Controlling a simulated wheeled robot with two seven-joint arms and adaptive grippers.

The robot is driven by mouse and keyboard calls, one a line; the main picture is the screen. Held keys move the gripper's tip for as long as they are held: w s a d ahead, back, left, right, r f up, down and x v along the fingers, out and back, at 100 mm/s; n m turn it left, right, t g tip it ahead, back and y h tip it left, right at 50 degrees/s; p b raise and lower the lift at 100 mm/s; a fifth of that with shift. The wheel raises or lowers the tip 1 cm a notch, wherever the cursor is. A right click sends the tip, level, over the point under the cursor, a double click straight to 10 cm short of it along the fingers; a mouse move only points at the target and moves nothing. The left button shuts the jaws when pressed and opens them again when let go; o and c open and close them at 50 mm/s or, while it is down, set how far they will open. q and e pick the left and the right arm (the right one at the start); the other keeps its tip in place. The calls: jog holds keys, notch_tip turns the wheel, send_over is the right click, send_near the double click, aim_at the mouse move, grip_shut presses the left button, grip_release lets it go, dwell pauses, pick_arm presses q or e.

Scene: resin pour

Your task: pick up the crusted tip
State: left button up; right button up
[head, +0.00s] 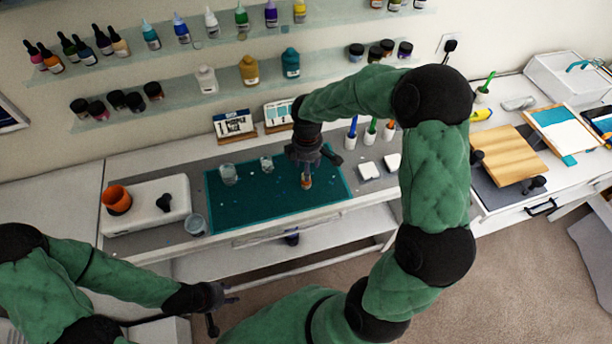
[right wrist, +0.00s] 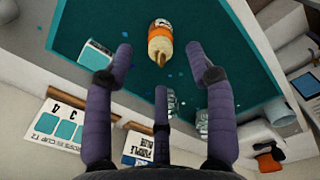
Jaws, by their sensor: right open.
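A small bottle with a cream body and orange label (right wrist: 160,33) is on the teal mat (head: 240,208). Its narrow brownish tip (right wrist: 161,59) points toward my right gripper; I take this as the crusted tip. In the head view the bottle (head: 306,182) shows just below my right gripper (head: 306,164), partly hidden by it. In the right wrist view my right gripper (right wrist: 160,62) is open, its fingers spread either side of the tip with clear gaps. My left gripper (head: 222,308) is empty, its fingers apart, in front of the table at lower left.
Cards (head: 233,124) stand behind the mat. White blocks (head: 368,171) and pens (head: 351,134) are to the right.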

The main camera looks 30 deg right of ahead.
notch_tip(320, 180, down, 4)
jog(key=shift+w+a+r, duration=0.1)
jog(key=shift+w+r, duration=0.05)
jog(key=c, duration=0.8)
jog(key=shift+r, duration=0.1)
jog(key=shift+r, duration=0.45)
notch_tip(320, 180, up, 2)
jog(key=shift+r, duration=0.1)
jog(key=shift+s+a+r+p, duration=0.6)
jog(key=shift+s+r+p, duration=0.15)
jog(key=shift+s+r, duration=1.45)
jog(key=shift+s+a+r+p, duration=0.65)
jog(key=shift+s+r+p, duration=0.15)
jog(key=shift+s+r, duration=1.45)
jog(key=shift+s+a+r+p, duration=0.6)
jog(key=shift+s+r+p, duration=0.15)
jog(key=shift+s+r, duration=1.45)
